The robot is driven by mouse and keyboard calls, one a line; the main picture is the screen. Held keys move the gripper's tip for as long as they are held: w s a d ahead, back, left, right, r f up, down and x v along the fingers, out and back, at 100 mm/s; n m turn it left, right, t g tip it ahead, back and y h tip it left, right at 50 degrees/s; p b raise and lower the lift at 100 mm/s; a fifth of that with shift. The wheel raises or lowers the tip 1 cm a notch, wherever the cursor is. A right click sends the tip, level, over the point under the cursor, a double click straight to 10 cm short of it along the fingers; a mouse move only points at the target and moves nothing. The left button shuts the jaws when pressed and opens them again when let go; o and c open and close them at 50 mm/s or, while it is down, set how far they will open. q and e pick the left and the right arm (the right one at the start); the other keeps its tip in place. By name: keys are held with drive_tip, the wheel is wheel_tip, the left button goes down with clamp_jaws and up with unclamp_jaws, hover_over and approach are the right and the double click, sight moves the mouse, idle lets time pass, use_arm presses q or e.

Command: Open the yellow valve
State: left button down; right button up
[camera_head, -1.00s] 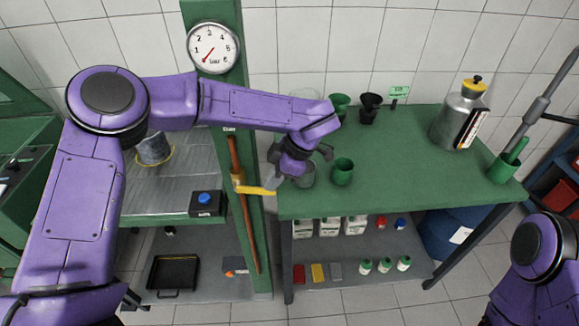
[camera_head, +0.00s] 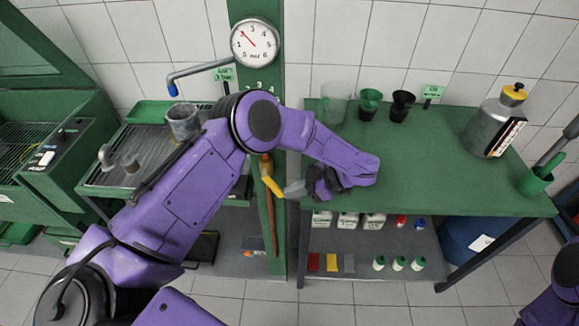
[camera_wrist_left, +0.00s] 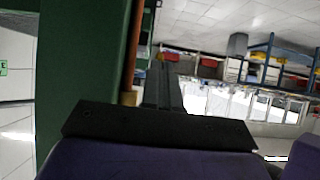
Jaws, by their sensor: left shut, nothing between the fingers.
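The yellow valve (camera_head: 272,183) is a lever on a copper pipe (camera_head: 272,220) that runs down a green post. In the head view its handle slants down to the right. My left gripper (camera_head: 293,189) is shut and empty, its grey fingertips close beside the handle's lower end; I cannot tell whether they touch. In the left wrist view the shut fingers (camera_wrist_left: 166,85) point past the copper pipe (camera_wrist_left: 144,45), and a bit of yellow (camera_wrist_left: 130,98) shows behind the gripper's dark body. My right gripper is out of view.
A round pressure gauge (camera_head: 255,43) is on the post above. To the right, a green table (camera_head: 430,165) carries green and black cups (camera_head: 402,105) and a metal canister (camera_head: 495,120). To the left is a tray bench with a grey pot (camera_head: 183,122). The table's middle is clear.

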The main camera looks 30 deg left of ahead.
use_arm(q)
drive_tip(key=shift+s+a+f, duration=0.2)
drive_tip(key=shift+a+f, duration=0.2)
drive_tip(key=shift+f, duration=0.15)
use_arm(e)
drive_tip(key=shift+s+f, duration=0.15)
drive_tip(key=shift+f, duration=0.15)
use_arm(q)
drive_tip(key=shift+d, duration=0.1)
